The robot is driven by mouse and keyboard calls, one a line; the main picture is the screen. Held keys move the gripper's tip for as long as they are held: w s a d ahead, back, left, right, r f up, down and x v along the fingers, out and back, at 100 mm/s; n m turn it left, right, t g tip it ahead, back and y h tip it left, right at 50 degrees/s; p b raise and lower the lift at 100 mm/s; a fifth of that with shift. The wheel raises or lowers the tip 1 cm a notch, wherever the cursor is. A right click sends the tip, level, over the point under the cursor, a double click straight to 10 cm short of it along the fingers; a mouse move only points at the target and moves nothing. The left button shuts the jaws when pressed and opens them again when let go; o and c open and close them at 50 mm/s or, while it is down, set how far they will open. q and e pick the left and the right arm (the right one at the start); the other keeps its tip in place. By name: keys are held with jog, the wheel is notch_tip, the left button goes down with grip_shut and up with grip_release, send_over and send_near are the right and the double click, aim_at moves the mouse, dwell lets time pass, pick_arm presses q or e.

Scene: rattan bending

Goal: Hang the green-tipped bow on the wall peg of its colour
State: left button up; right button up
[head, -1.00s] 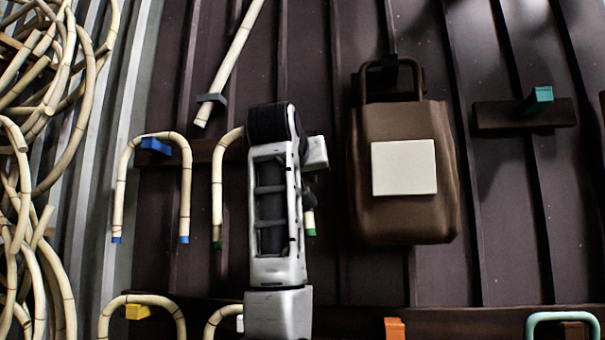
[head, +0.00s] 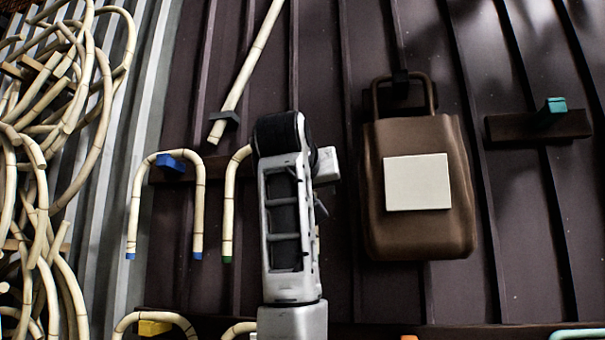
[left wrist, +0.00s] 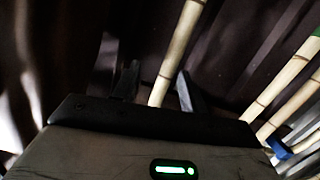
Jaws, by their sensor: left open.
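The green-tipped bow (head: 228,205) hangs legs down against the dark wall, right of a blue-tipped bow (head: 198,210). Its left leg and green tip show in the head view; my arm hides most of its top and right leg. My left gripper (head: 285,140) is in front of that hidden part. In the left wrist view its two dark fingers (left wrist: 158,90) are apart, with a rattan length (left wrist: 178,50) running between them; I cannot tell if they touch it. A green tip shows at the upper right edge there. Whatever peg is behind my gripper is hidden. My right gripper is not in view.
A blue peg (head: 171,161) carries the blue-tipped bow. A brown bag (head: 415,235) hangs right of my arm. A teal peg (head: 553,106) on a board at the right is empty. A straight pole (head: 246,75) is above, and coiled rattan (head: 75,130) fills the left.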

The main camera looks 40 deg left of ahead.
pick_arm(q)
jog(key=b+v, duration=0.5)
jog(key=v, duration=0.9)
jog(key=shift+s+b, duration=0.2)
jog(key=shift+b, duration=0.2)
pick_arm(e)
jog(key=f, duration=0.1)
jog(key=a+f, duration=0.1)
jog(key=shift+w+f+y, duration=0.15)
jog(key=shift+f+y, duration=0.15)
pick_arm(q)
jog(key=shift+d, duration=0.1)
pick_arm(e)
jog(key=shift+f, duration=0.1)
pick_arm(q)
jog(key=f+b+v, duration=0.1)
jog(key=b+v, duration=0.5)
jog(key=v, duration=0.2)
jog(key=shift+s+d, duration=0.25)
jog(key=shift+s, duration=0.15)
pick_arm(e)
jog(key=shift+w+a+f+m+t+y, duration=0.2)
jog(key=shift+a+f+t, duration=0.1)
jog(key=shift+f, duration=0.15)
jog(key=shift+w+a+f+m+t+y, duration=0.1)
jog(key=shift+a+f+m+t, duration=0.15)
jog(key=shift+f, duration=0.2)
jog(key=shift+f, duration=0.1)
